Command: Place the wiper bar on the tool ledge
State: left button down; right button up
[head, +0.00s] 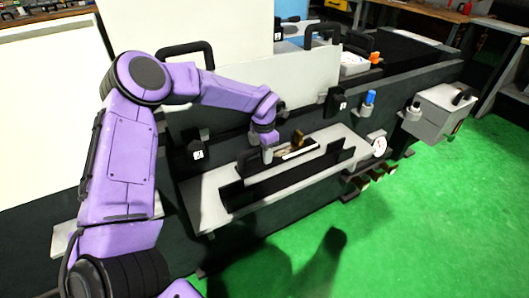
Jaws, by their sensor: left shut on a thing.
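My left arm reaches in from the left, and my left gripper (270,153) is low over the tool ledge (205,204), a grey shelf on the machine's front. The gripper is shut on what looks like the wiper bar (300,152), a thin pale bar stretching right from the fingers, over the black trough on the ledge. Whether the bar touches the trough or hangs just above it, I cannot tell. The fingertips are small and partly hidden by the wrist. My right gripper is not in view.
A small brown block (298,137) stands just behind the bar. A round dial (380,146) is at the ledge's right end, and a grey box (437,112) juts out farther right. A blue-capped item (370,98) sits in a holder above. Green floor (430,220) in front is clear.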

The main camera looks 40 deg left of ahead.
pick_arm(q)
jog(key=shift+f, duration=0.1)
jog(key=c, duration=0.8)
grip_release()
jog(key=r, duration=1.2)
jog(key=shift+s, duration=0.2)
